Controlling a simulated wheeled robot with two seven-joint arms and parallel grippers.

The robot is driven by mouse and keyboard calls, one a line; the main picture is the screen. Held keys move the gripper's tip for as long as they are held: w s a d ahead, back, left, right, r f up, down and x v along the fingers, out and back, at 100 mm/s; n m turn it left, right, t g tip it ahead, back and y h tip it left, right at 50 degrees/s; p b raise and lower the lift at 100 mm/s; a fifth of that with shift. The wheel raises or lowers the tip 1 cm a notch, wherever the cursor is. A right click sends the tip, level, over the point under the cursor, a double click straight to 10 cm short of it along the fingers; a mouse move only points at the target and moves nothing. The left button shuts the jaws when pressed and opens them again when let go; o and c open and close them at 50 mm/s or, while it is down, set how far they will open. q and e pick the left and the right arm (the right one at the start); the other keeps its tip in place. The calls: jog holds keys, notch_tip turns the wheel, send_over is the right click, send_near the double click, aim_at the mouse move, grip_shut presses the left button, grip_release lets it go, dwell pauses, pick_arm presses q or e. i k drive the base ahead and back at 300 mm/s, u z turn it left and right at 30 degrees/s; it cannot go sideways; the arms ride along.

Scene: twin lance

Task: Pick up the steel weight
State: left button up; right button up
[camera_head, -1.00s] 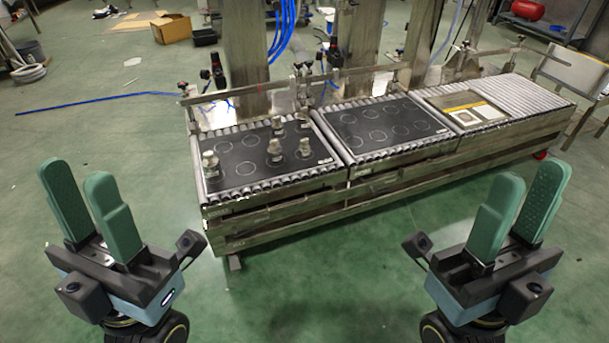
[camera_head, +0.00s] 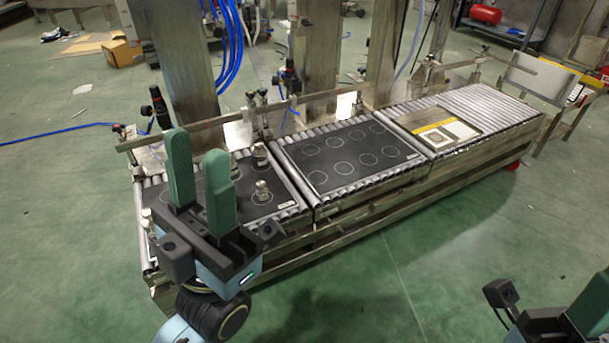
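Several small steel weights stand upright on the left black mat (camera_head: 285,203) on the roller conveyor. One steel weight (camera_head: 262,192) stands just right of my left gripper, and another (camera_head: 260,155) stands farther back. A third (camera_head: 234,167) shows partly behind the gripper's finger. My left gripper (camera_head: 200,185) is open and empty, its green fingers apart and pointing up in front of the left mat, hiding much of it. My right gripper (camera_head: 590,310) is at the lower right corner, largely cut off by the frame, so its opening cannot be judged.
A second black mat (camera_head: 345,160) with white circles lies bare in the middle of the conveyor. A framed panel (camera_head: 437,128) lies to its right. Metal posts and a rail (camera_head: 215,122) stand along the back edge. The green floor in front is clear.

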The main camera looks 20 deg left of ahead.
aim_at(261, 192)
jog(key=u, duration=0.05)
jog(key=i, duration=0.85)
jog(key=u, duration=0.65)
jog(key=i, duration=0.35)
jog(key=u, duration=0.3)
